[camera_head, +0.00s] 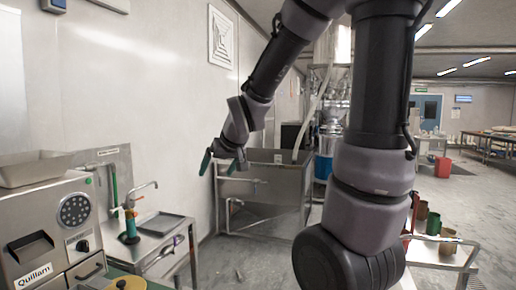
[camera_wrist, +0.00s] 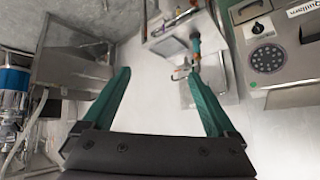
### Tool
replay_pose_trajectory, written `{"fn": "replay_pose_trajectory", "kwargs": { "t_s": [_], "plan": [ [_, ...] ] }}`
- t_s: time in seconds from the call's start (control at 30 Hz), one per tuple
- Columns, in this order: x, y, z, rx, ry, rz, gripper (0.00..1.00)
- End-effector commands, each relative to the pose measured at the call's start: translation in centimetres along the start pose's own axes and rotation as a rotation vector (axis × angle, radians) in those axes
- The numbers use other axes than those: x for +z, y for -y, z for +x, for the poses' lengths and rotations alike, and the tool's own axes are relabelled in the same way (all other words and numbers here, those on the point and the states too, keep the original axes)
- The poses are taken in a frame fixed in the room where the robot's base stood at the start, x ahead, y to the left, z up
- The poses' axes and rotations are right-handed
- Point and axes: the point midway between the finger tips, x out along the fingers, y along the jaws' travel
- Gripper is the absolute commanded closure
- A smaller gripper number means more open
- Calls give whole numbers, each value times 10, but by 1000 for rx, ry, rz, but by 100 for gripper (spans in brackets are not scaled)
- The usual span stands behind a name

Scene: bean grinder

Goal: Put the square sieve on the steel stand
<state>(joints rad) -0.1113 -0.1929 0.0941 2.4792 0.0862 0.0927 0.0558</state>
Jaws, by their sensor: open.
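My gripper (camera_head: 222,160) is raised in mid-air in the head view, in front of the pale wall and the steel tank. Its two green fingers also show in the wrist view (camera_wrist: 157,75), spread wide with nothing between them. I cannot clearly make out a square sieve. A shallow grey rectangular tray (camera_head: 166,224) lies on a small steel bench (camera_head: 150,258) at the left, below my gripper. Which piece is the steel stand is not certain; the bench is one steel support in view.
A steel machine marked Quillan (camera_head: 50,228) stands at the left with a metal pan (camera_head: 36,169) on top; it also shows in the wrist view (camera_wrist: 275,50). A steel tank (camera_head: 268,185) stands behind. A cart with cups (camera_head: 440,252) is at the right.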

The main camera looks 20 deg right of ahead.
Motion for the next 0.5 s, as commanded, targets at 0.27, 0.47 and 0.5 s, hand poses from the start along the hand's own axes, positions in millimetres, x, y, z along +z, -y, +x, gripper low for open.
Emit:
{"fn": "replay_pose_trajectory", "kwargs": {
  "t_s": [0.27,0.47,0.5],
  "plan": [
    [30,-30,-130,28,85,268,8],
    [57,-30,-179,9,133,382,8],
    [60,-30,-183,6,138,392,8]
  ]
}}
